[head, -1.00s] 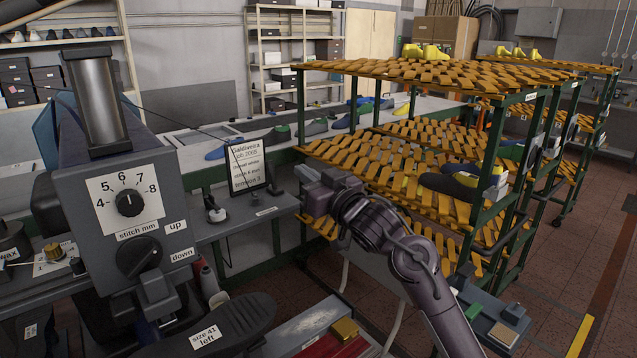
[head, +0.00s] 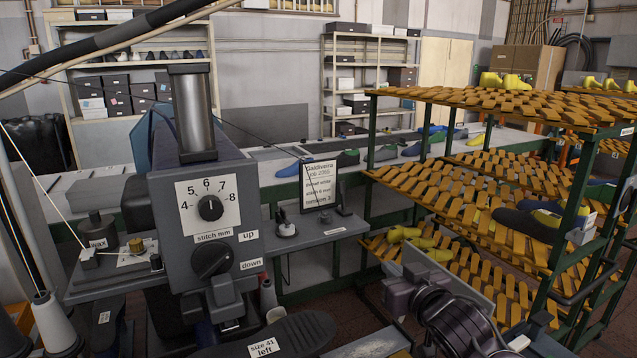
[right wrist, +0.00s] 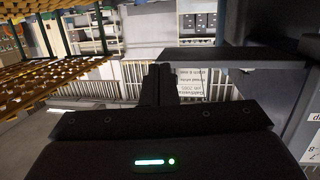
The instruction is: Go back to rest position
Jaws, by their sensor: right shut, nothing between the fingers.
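My right gripper (head: 402,292) is low in the head view, right of centre, in front of the slatted rack (head: 480,180). In the right wrist view its fingers (right wrist: 159,85) are together, with nothing between them. The gripper looks clear of the lasts and the rack slats. My left gripper is not in the head view. Yellow lasts (head: 510,81) stand on the rack's top shelf, and a yellow-green pair (head: 405,233) sits on a lower shelf.
The grey stitching machine (head: 215,220) stands left of my right arm, with a dark sole marked size 41 left (head: 290,336) in front. A job card (head: 319,186) stands behind. Several lasts line the back bench (head: 250,160). A thread cone (head: 55,325) is at lower left.

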